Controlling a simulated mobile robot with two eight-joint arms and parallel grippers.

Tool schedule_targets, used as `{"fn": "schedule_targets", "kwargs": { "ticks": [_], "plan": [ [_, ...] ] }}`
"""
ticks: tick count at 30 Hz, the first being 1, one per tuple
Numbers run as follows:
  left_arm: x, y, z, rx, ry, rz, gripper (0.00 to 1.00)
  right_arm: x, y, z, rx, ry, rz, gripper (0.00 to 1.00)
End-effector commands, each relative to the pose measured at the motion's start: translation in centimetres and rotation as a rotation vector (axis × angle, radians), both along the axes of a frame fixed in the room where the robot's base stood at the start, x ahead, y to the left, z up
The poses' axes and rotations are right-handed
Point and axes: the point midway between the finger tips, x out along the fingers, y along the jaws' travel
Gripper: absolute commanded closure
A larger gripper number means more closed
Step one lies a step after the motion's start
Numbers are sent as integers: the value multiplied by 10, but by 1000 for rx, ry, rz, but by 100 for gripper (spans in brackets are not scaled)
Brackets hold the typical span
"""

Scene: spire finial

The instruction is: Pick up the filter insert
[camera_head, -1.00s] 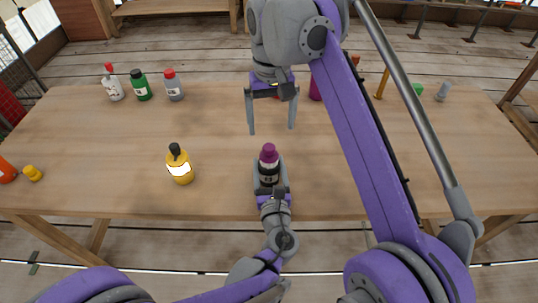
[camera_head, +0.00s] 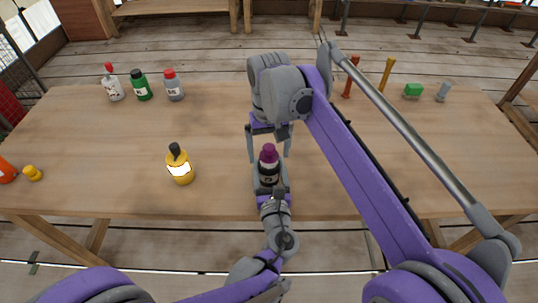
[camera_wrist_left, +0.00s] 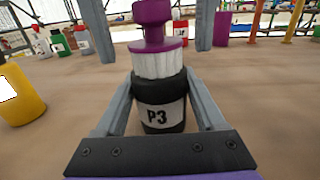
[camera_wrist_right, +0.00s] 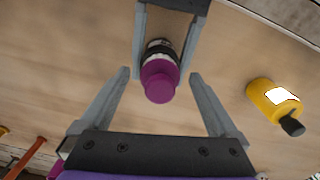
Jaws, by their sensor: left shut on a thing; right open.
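A black canister labelled P3 (camera_wrist_left: 160,105) stands upright in my left gripper (camera_head: 270,183), which is shut on it. A white pleated filter insert (camera_wrist_left: 160,63) with a purple stepped top (camera_head: 268,153) sticks up out of the canister. My right gripper (camera_wrist_right: 160,76) is open and points down from above. In the left wrist view its fingers show on either side of the purple top, apart from it. In the right wrist view the purple top (camera_wrist_right: 158,82) lies between the open fingertips.
A yellow bottle (camera_head: 180,167) stands to the left on the wooden table (camera_head: 100,180). White, green and grey bottles (camera_head: 142,88) stand at the back left. Red and orange posts (camera_head: 385,77), a green block (camera_head: 413,90) and a grey piece (camera_head: 443,92) are at the back right.

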Motion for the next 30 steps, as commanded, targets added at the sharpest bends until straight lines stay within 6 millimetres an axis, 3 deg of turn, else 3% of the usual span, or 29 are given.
{"fn": "schedule_targets", "kwargs": {
  "ticks": [2,17,25,30],
  "plan": [
    [0,0,0,0,0,0,90,0,0,0,0,0,0,4],
    [0,0,0,0,0,0,90,0,0,0,0,0,0,92],
    [0,0,0,0,0,0,90,0,0,3,0,0,0,93],
    [0,0,0,0,0,0,90,0,0,25,0,0,0,93]
  ]
}}
